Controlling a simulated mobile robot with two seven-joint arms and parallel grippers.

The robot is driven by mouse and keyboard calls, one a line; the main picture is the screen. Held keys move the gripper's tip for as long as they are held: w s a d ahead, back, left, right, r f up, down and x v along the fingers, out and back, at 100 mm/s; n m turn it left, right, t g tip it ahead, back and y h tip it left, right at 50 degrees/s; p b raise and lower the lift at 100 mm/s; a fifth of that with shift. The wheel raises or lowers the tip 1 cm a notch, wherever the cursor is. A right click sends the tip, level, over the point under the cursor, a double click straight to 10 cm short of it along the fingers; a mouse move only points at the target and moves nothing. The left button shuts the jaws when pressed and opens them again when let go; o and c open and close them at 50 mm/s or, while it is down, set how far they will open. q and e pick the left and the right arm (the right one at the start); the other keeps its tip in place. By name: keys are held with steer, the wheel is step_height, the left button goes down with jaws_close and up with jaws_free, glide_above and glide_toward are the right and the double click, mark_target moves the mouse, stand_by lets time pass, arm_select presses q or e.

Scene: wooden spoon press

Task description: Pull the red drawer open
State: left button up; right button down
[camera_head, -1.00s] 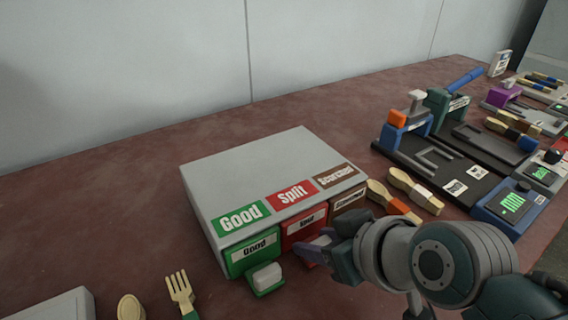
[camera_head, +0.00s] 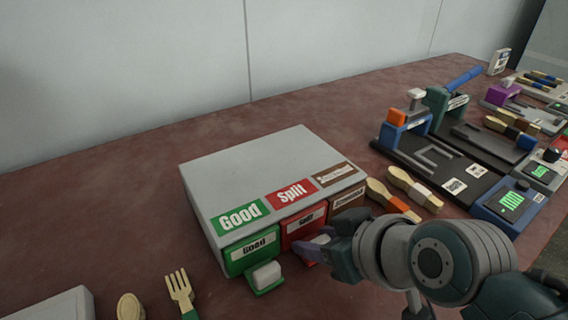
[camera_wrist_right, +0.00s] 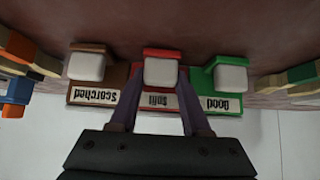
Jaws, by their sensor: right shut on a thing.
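The red drawer (camera_head: 304,226), labelled Split, is the middle one of three in a grey box (camera_head: 245,165). It looks closed in line with its neighbours. Its pale block handle (camera_wrist_right: 160,72) shows in the right wrist view. My right gripper (camera_head: 312,247) is at the front of the red drawer, with its fingers on either side of the handle, shut on it. In the wrist view the fingers (camera_wrist_right: 158,98) straddle the handle. In the head view the gripper hides the handle. My left gripper is not in view.
The green Good drawer (camera_head: 251,250) with its own handle (camera_head: 266,275) is on the left, and the brown Scorched drawer (camera_head: 348,198) on the right. Wooden utensils (camera_head: 414,189) lie to the right, near a black press base (camera_head: 440,160). A fork (camera_head: 181,289) lies front left.

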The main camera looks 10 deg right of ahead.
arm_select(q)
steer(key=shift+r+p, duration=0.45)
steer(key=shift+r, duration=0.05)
arm_select(e)
steer(key=shift+s+d+r, duration=0.1)
steer(key=shift+s+d, duration=0.15)
steer(key=shift+s, duration=0.3)
steer(key=s+d+p, duration=0.1)
steer(key=s, duration=0.3)
steer(key=s+d+p, duration=0.2)
steer(key=s, duration=0.2)
steer(key=s+d+p, duration=0.1)
steer(key=s+p, duration=0.1)
steer(key=s, duration=0.2)
steer(key=shift+s+d, duration=0.25)
steer(key=shift+s, duration=0.1)
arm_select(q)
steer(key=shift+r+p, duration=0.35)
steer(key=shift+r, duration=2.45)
arm_select(e)
steer(key=shift+s+d, duration=0.2)
steer(key=shift+s, duration=0.4)
steer(key=shift+c, duration=1.8)
jaws_free()
